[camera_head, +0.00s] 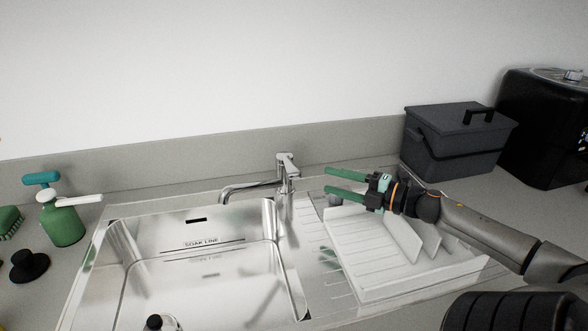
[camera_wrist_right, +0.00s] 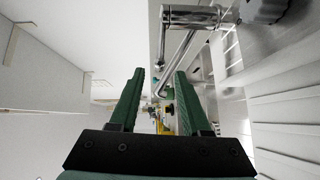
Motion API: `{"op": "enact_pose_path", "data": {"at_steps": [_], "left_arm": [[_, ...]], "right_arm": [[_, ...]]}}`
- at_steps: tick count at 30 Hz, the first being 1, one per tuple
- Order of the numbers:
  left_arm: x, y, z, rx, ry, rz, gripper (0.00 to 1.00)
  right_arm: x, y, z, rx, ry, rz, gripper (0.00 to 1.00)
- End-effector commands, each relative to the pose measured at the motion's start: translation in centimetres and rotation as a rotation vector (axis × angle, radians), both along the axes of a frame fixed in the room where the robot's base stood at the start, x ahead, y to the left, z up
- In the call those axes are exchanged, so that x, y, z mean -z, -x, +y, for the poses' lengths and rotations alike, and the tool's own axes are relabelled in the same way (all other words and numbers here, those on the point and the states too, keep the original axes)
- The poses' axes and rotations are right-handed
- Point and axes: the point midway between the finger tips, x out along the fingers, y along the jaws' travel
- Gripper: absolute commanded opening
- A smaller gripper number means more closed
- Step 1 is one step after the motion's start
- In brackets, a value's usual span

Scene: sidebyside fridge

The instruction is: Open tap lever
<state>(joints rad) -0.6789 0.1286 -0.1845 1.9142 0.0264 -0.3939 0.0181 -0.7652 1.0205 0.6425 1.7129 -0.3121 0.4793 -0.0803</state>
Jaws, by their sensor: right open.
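The chrome tap (camera_head: 284,180) stands at the back edge of the sink in the head view, its spout reaching left over the basin. Its lever (camera_head: 287,159) sits on top of the tap body. My right gripper (camera_head: 327,180) is open and empty, to the right of the tap, with its green fingers pointing left toward it and a gap between. In the right wrist view the tap (camera_wrist_right: 190,18) shows beyond and above the open fingers (camera_wrist_right: 160,80). My left gripper is not in view.
The steel sink (camera_head: 200,215) lies at centre left. A white dish rack (camera_head: 365,255) stands under my right arm. A dark lidded box (camera_head: 455,140) and black appliance (camera_head: 545,125) are at the back right. A green spray bottle (camera_head: 62,222) stands left.

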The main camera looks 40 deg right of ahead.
Motion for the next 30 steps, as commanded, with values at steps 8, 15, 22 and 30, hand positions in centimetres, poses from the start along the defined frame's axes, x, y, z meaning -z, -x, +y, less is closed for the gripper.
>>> {"op": "enact_pose_path", "data": {"at_steps": [8,15,22,30], "left_arm": [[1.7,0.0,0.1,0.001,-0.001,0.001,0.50],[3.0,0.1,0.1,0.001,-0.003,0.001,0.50],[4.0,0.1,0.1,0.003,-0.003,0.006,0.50],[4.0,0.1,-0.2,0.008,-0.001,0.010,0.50]], "right_arm": [[0.4,-4.2,1.2,-0.001,0.004,-0.003,0.47],[0.6,-7.0,2.0,-0.001,0.002,-0.003,0.47],[0.7,-8.9,2.6,0.001,0.003,-0.003,0.47],[0.8,-10.4,3.0,0.001,0.000,-0.001,0.47]]}}
